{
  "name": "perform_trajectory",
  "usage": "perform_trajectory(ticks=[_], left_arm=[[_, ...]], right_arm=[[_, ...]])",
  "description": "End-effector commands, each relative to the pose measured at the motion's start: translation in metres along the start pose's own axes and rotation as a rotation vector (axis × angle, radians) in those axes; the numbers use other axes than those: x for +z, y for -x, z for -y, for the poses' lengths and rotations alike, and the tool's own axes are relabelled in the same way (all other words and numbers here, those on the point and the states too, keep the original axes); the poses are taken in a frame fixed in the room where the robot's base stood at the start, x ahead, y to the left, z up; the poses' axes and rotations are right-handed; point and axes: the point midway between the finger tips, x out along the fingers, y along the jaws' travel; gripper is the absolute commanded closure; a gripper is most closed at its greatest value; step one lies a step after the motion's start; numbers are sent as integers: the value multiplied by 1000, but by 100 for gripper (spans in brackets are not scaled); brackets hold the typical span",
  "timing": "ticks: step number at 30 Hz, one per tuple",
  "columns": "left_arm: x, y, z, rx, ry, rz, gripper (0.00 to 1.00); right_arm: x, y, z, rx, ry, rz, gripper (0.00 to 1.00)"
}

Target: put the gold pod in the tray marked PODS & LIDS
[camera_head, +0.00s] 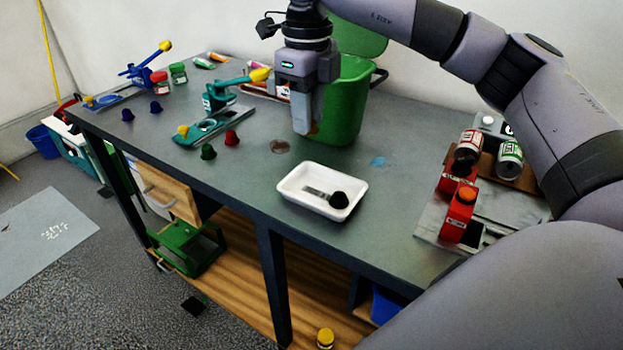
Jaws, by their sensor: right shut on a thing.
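My right gripper (305,128) comes down over the middle of the bench, behind the white tray and in front of the green bin. It is shut on a small gold-brown thing, the gold pod (313,128), and only a sliver of it shows at the fingertips. The white tray (289,188) stands near the bench's front edge. It has a label inside, too small to read, and a black pod (338,200) lies in its right part. The gripper is above and behind the tray, apart from it. My left gripper is not in view.
A green bin (352,100) stands behind the gripper. Teal (215,125) and blue (140,75) lever presses stand left, with green (208,152) and red (232,137) pods nearby. Bench around the tray is mostly clear.

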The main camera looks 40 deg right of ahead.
Motion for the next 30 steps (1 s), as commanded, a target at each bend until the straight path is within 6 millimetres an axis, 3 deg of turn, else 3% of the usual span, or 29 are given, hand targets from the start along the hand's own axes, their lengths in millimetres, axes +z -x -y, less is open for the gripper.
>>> perform_trajectory(ticks=[3, 9, 14, 22, 30], left_arm=[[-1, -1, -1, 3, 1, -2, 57], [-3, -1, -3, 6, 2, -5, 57], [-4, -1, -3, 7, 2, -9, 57], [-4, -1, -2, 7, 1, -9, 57], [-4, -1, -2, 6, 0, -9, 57]], right_arm=[[-1, -34, 0, 1, -1, -5, 89], [-1, -73, 0, 1, -1, -2, 89], [0, -85, 0, 0, -1, -1, 89], [0, -122, 0, 0, -1, -2, 89], [0, -126, 0, 0, -1, 1, 89]])
